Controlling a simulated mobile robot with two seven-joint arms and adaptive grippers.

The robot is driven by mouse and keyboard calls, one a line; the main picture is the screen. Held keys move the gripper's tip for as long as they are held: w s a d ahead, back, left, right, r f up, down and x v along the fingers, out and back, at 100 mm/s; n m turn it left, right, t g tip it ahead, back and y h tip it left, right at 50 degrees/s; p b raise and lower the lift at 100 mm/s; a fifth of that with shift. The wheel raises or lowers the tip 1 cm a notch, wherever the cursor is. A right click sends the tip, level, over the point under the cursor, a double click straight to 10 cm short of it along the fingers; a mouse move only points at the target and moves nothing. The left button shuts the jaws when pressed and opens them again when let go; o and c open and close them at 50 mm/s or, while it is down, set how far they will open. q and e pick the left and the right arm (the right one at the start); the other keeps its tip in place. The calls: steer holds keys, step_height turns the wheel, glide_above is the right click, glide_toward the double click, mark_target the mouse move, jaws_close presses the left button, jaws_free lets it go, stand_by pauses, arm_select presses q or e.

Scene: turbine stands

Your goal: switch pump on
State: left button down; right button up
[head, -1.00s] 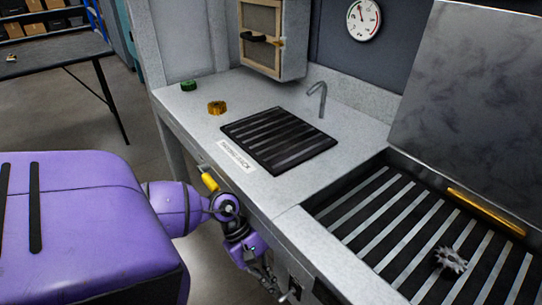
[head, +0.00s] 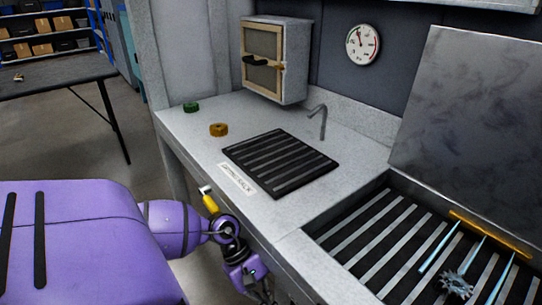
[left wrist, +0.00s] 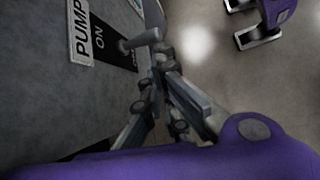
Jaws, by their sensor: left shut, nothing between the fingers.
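In the left wrist view, a black plate on a grey panel carries a white "PUMP" label (left wrist: 82,28) and the word "ON". A short grey switch lever (left wrist: 138,41) sticks out from it beside that word. My left gripper (left wrist: 164,62) is shut and empty, its fingertips close by the lever's end; I cannot tell if they touch it. In the head view my left wrist hangs in front of the bench at the bottom edge, and the switch is out of frame. Pale blue streams (head: 440,247) run from a yellow bar (head: 490,235) in the basin. My right gripper is not in view.
A grey gear (head: 456,286) lies on the slatted basin floor under the streams. The bench (head: 195,140) holds a black slatted mat (head: 280,163), an orange ring part (head: 219,130) and a green one (head: 191,107). A round gauge (head: 363,44) hangs behind.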

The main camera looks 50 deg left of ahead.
arm_select(q)
steer(key=shift+r, duration=0.25)
stand_by(0.7)
steer(key=shift+r+p, duration=0.6)
steer(key=shift+r, duration=0.1)
